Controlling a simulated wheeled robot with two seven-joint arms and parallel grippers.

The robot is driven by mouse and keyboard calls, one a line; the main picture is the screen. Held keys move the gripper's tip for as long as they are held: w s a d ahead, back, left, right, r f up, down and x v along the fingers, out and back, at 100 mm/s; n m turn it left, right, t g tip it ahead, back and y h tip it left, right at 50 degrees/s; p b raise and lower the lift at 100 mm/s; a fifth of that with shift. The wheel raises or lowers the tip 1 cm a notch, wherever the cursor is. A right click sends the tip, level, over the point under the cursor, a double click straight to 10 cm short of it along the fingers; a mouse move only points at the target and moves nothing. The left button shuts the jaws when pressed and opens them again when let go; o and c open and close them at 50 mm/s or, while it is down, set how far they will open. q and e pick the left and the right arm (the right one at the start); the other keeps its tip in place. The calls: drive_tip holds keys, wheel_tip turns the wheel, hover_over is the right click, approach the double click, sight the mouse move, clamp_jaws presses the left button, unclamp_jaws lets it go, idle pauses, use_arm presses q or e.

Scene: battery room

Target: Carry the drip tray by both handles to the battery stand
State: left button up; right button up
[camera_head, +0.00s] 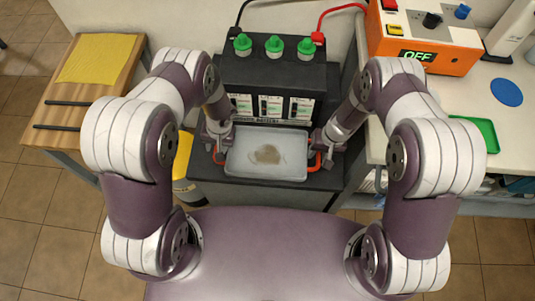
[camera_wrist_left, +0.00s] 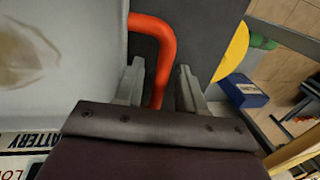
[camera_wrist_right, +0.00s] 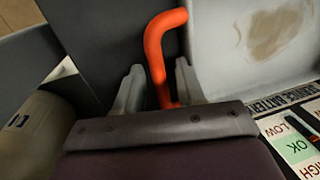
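The drip tray (camera_head: 265,175), pale grey with a brownish stain, is over the dark battery stand (camera_head: 250,197), in front of the black battery (camera_head: 270,82). It looks level and seems to rest on the stand, though its underside is hidden. My left gripper (camera_head: 218,143) is at its left orange handle (camera_wrist_left: 160,35). In the left wrist view the fingers are apart, one on each side of the handle, with gaps. My right gripper (camera_head: 322,146) is at the right orange handle (camera_wrist_right: 154,45). In the right wrist view its fingers are also apart around that handle.
The battery has several green caps and black and red cables. An orange charger (camera_head: 425,45) reading OFF stands on the right bench, with a green tray (camera_head: 487,133) and a blue disc (camera_head: 507,92). A wooden table (camera_head: 70,120) with a yellow cloth (camera_head: 97,58) is at left.

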drive_tip(key=shift+r, duration=0.1)
use_arm(q)
wheel_tip(320, 180, up, 12)
drive_tip(key=d, duration=0.2)
drive_tip(key=shift+d, duration=0.2)
use_arm(e)
wheel_tip(320, 180, up, 12)
drive_tip(key=d, duration=0.2)
drive_tip(key=shift+d, duration=0.15)
use_arm(q)
drive_tip(key=shift+f, duration=0.1)
drive_tip(key=a, duration=0.6)
use_arm(e)
drive_tip(key=shift+r, duration=0.1)
